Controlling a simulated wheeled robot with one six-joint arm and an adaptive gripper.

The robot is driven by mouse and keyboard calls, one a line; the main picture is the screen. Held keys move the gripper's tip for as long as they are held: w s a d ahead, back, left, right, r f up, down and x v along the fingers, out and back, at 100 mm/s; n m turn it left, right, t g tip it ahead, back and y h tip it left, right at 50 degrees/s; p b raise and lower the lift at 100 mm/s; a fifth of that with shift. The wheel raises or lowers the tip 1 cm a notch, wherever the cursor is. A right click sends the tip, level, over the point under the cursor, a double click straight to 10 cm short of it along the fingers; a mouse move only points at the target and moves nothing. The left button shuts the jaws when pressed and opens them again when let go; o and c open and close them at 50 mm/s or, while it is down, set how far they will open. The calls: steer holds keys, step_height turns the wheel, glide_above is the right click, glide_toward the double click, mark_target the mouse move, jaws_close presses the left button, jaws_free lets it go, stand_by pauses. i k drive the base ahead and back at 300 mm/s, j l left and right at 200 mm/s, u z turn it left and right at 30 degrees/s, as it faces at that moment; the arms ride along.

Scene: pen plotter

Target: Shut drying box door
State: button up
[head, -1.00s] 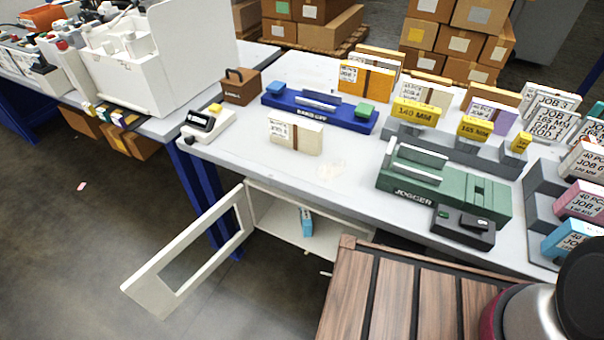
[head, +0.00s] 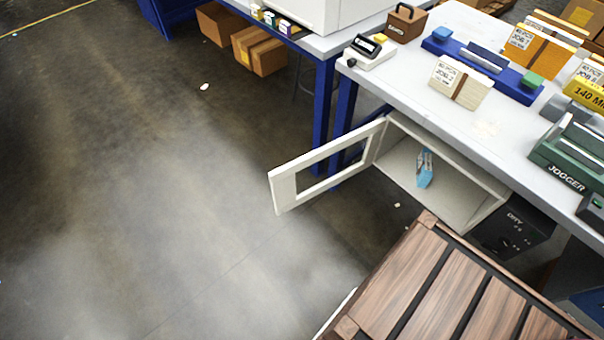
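The drying box (head: 462,212) is a white cabinet under the front edge of the grey table, with a black panel marked DRY (head: 511,228) on its right. Its door (head: 283,192), a white frame with a window opening, stands wide open. The door is hinged at the box's left side and swings out to the left over the floor. A small light-blue packet (head: 424,168) stands inside the box. My gripper is not in view.
The wood-slatted top (head: 440,290) fills the bottom right, close to the box. The table (head: 410,85) above carries a blue banding unit (head: 485,66), a card block (head: 460,82) and the green jogger (head: 575,150). Open floor (head: 170,210) lies left of the door.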

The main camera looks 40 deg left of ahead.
mark_target(282, 179)
steer(key=k+j+z, duration=0.1)
steer(key=j, duration=0.3)
steer(key=k+j+z, duration=0.1)
steer(key=j, duration=0.3)
steer(key=k+j, duration=0.2)
steer(key=j, duration=0.15)
steer(key=k+j+z, duration=0.15)
steer(key=j, duration=0.25)
steer(key=k+j+z, duration=0.1)
steer(key=j, duration=0.25)
steer(key=j+z, duration=0.1)
steer(key=j, duration=0.55)
steer(key=k+j, duration=0.15)
steer(key=j, duration=0.45)
steer(key=j+z, duration=0.15)
steer(key=j, duration=0.5)
steer(key=k+j, duration=0.1)
steer(key=k, duration=0.3)
steer(key=k+j+z, duration=0.1)
steer(key=k, duration=0.25)
